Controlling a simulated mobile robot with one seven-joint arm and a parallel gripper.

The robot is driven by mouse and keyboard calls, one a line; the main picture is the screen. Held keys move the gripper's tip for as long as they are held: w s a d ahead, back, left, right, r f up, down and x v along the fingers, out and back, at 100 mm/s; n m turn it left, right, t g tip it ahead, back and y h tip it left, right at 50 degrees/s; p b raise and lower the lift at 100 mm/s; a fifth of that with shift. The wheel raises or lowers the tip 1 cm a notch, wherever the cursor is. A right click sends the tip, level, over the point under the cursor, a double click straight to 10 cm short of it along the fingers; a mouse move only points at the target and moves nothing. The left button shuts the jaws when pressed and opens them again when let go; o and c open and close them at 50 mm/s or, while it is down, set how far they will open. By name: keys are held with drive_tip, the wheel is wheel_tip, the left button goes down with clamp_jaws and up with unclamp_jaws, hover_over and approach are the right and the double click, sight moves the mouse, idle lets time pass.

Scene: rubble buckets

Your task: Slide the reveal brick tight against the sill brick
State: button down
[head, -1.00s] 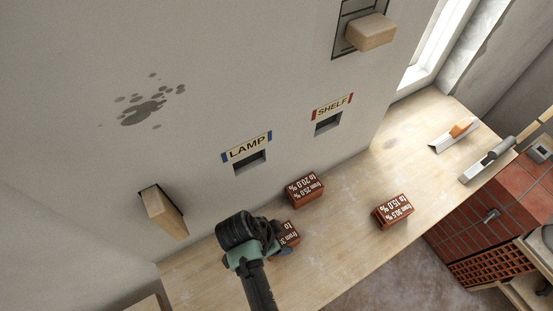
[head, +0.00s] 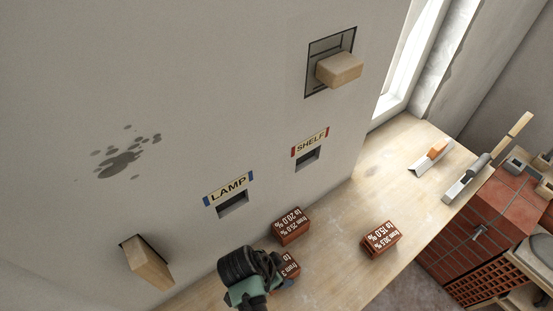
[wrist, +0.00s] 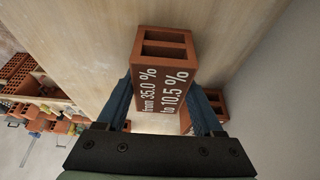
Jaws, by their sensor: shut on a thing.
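My gripper (head: 278,281) is shut on a red-brown brick (head: 289,264) on the wooden worktop. In the wrist view, my gripper's blue fingers (wrist: 160,100) stand on either side of this brick (wrist: 162,80), which has two hollows and reads "from 35.0 % to 10.5 %". In the head view my wrist hides part of it. A second brick (head: 290,226), marked "to 20.0 %", lies just beyond it, nearer the wall. A third brick (head: 381,238), marked "to 15.0 %", lies apart to the right. I cannot tell which are the reveal and sill bricks.
The wall has slots labelled LAMP (head: 228,189) and SHELF (head: 310,143), and two protruding wooden blocks (head: 150,264) (head: 339,69).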

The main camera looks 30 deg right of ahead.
drive_tip(key=shift+s+d, duration=0.1)
drive_tip(key=shift+d, duration=0.1)
drive_tip(key=shift+f, duration=0.1)
unclamp_jaws()
drive_tip(key=b+v, duration=0.2)
drive_tip(key=v, duration=1.1)
